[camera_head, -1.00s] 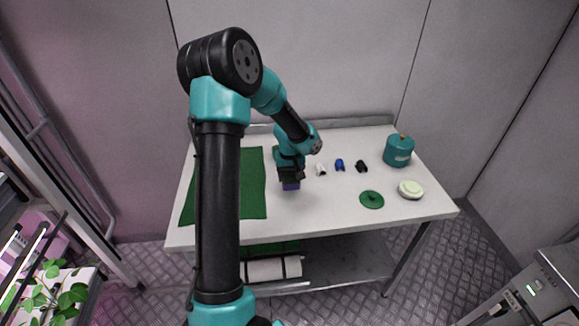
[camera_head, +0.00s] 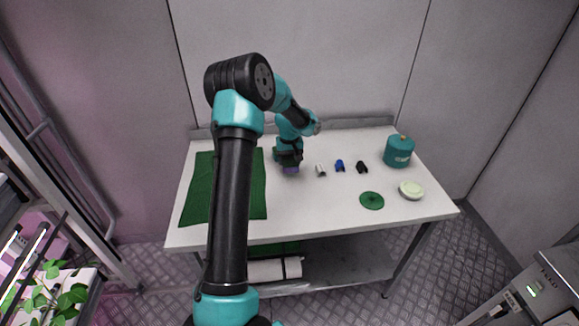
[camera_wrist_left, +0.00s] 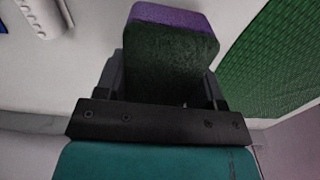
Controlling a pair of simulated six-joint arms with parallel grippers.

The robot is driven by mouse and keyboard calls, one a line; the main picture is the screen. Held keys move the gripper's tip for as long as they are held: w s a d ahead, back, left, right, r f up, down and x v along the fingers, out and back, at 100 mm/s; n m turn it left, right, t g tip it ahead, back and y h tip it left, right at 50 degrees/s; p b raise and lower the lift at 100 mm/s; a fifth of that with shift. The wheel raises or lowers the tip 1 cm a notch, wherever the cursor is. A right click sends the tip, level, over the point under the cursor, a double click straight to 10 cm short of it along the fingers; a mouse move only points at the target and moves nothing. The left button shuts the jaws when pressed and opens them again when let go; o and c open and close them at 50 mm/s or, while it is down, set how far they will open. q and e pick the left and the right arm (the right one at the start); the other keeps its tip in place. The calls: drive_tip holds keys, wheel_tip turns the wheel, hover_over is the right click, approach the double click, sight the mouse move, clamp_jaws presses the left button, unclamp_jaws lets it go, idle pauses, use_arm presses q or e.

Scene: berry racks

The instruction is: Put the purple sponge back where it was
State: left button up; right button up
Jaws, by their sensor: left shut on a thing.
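The purple sponge (camera_head: 291,170) is in my left gripper (camera_head: 289,161), over the back middle of the white table, just right of the green mat (camera_head: 201,190). In the left wrist view the sponge has a purple layer (camera_wrist_left: 172,17) and a dark green layer (camera_wrist_left: 168,55), and it sits between the two jaws of my left gripper (camera_wrist_left: 165,90). The gripper is shut on it. I cannot tell whether the sponge touches the table. My right gripper does not show.
A white clip (camera_head: 320,170), a blue clip (camera_head: 340,165) and a black clip (camera_head: 362,167) lie right of the gripper. Farther right are a teal canister (camera_head: 398,152), a green disc (camera_head: 371,200) and a pale round dish (camera_head: 411,190). The table's front middle is clear.

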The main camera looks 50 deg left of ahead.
sight(290, 157)
use_arm(q)
drive_tip(key=shift+f, duration=1.7)
drive_tip(key=shift+f, duration=0.1)
drive_tip(key=o, duration=0.9)
wheel_tip(290, 157, up, 12)
drive_tip(key=shift+r, duration=0.1)
